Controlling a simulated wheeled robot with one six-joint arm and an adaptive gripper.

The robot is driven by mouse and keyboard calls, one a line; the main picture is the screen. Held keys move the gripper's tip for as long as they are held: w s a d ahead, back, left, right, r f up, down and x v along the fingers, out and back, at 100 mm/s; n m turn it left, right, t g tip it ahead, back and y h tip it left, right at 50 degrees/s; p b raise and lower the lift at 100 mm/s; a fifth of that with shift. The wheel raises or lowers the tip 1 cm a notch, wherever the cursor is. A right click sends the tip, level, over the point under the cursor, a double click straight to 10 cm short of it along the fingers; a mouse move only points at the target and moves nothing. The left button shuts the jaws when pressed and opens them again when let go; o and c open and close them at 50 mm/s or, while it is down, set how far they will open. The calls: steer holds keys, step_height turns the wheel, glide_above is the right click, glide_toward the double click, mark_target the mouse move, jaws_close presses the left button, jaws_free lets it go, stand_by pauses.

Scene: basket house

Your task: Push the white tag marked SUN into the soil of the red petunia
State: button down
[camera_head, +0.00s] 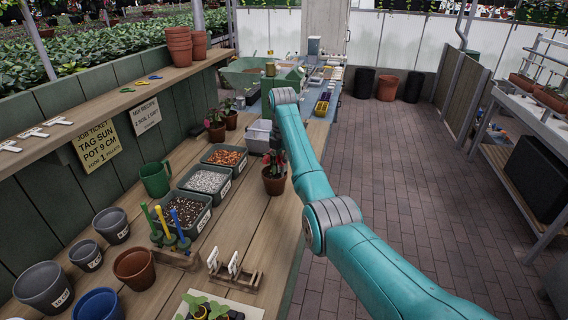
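A terracotta pot (274,184) with a small plant and red flowers (272,160) stands on the bench beside my teal arm; this looks like the red petunia. A wooden rack (248,279) at the front of the bench holds upright white tags (233,263). Their lettering is too small to read, so I cannot tell which says SUN. My gripper (277,142) appears as a dark shape just above the petunia, partly hidden by my arm. Its fingers are not clear, and I see no tag in it.
Trays of pebbles (208,181), bark and soil, a green mug (156,179) and a holder with coloured tools (171,236) stand left of the petunia. Empty pots (134,267) fill the front left. White T-shaped pieces (35,132) lie on the shelf. The brick floor at right is open.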

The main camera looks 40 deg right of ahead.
stand_by(0.3)
steer(key=c, duration=1.2)
jaws_free()
steer(key=shift+c, duration=0.2)
steer(key=shift+r, duration=0.15)
